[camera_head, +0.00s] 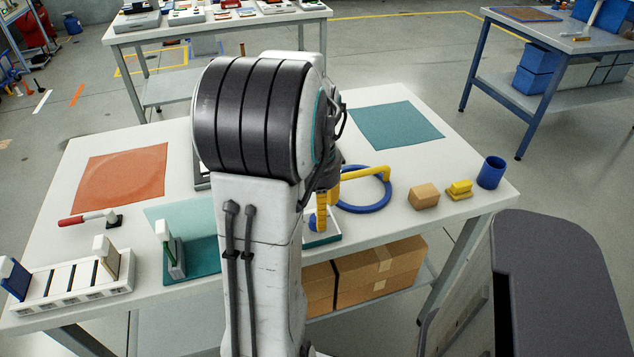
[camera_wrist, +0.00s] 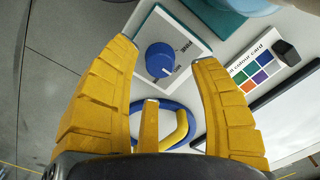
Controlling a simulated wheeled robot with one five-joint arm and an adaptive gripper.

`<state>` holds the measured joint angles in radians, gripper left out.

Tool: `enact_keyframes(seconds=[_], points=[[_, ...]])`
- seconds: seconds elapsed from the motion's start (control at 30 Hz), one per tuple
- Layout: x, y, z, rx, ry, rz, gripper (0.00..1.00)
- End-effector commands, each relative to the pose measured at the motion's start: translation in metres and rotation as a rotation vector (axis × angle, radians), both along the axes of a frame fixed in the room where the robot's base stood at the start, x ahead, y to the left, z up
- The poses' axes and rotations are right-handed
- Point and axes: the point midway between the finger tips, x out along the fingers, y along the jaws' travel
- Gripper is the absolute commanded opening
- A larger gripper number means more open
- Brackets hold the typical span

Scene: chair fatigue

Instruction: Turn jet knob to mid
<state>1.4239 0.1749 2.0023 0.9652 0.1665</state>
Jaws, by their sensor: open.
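In the wrist view, the blue jet knob (camera_wrist: 160,60) sits on a white panel (camera_wrist: 185,22) with a dark edge. Small dark marks and lettering lie to its right, too small to read surely. The knob seems to point toward the lower right, but I cannot tell its exact setting. My gripper (camera_wrist: 165,54) is open, with its yellow fingers to either side of the knob in the picture. No contact shows. In the head view, my gripper (camera_head: 322,208) is over the panel (camera_head: 326,240), and my arm hides most of both.
A blue ring with a yellow handle (camera_head: 388,172) lies close behind the panel. A cardboard-coloured block (camera_head: 424,197), a yellow block (camera_head: 459,190) and a blue cup (camera_head: 491,172) stand to the right. A colour card (camera_wrist: 258,70) lies beside the panel. A teal mat (camera_head: 397,125) is clear.

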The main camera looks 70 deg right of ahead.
Motion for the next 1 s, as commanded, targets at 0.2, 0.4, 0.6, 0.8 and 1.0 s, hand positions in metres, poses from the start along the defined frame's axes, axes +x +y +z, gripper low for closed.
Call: enact_keyframes(seconds=[0.2,0.4,0.6,0.8,1.0], points=[[0.0,-0.001,0.039,-0.005,-0.001,0.0,0.57],[0.0,-0.001,0.067,-0.003,0.0,0.0,0.57],[0.0,0.0,0.083,0.001,0.0,0.0,0.57],[0.0,0.0,0.088,0.002,0.0,0.0,0.57],[0.0,0.0,0.088,0.002,0.0,0.0,0.57]])
